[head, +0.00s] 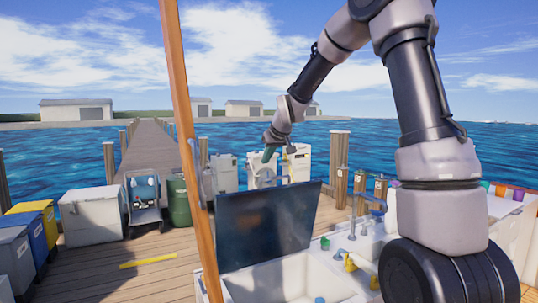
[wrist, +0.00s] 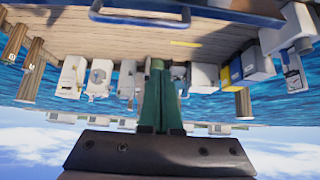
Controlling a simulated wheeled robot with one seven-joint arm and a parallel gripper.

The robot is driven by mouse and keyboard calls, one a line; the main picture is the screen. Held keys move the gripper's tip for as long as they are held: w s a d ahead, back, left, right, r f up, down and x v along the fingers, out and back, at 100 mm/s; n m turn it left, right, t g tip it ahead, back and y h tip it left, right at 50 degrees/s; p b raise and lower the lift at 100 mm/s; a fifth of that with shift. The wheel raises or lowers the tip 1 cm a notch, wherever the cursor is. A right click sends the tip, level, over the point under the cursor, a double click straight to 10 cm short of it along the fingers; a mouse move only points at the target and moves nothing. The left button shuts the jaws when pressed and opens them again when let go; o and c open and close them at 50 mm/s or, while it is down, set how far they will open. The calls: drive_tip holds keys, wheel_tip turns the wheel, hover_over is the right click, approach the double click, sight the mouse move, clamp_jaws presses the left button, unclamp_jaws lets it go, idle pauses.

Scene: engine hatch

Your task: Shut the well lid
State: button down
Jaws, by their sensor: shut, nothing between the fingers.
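The well lid (head: 262,226) is a dark blue panel. It stands raised, nearly upright, at the back of the open white well (head: 285,280) in the head view. My gripper (head: 268,155) shows above the lid's top edge, apart from it in the picture; how far behind or over it is hard to tell. In the wrist view my gripper's green fingers (wrist: 157,66) are together with nothing between them. A dark blue edge with a bar (wrist: 140,16) crosses the top of that view, probably part of the lid, clear of the fingertips.
A wooden post (head: 186,140) rises left of the well. White boxes (head: 92,215), a green barrel (head: 179,202) and coloured bins (head: 30,237) line the dock. The air around my gripper looks free.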

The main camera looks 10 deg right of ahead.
wheel_tip(320, 180, down, 5)
drive_tip(key=shift+w+r, duration=0.1)
drive_tip(key=shift+r, duration=0.1)
drive_tip(key=shift+s+d+f, duration=0.15)
drive_tip(key=shift+s+f, duration=0.05)
drive_tip(key=shift+s, duration=0.2)
